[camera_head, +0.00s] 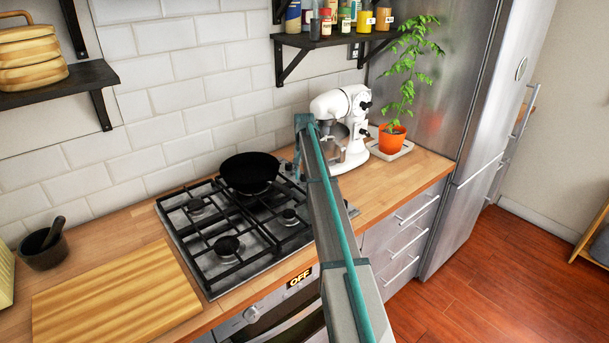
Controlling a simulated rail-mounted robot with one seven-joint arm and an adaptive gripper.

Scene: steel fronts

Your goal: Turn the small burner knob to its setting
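The black gas hob (207,277) is set in the wooden counter, with several burners and black grates. A small burner (289,216) shows at its right, just left of my arm. A round silver knob (252,313) is on the steel front below the hob; I cannot tell which burner it serves.
A black pan (249,172) sits on the back of the hob. A white stand mixer (341,128) and an orange plant pot (391,138) stand at the right. A cutting board (115,298) and dark mortar (44,250) are at the left. Shelves (63,85) project from the wall.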

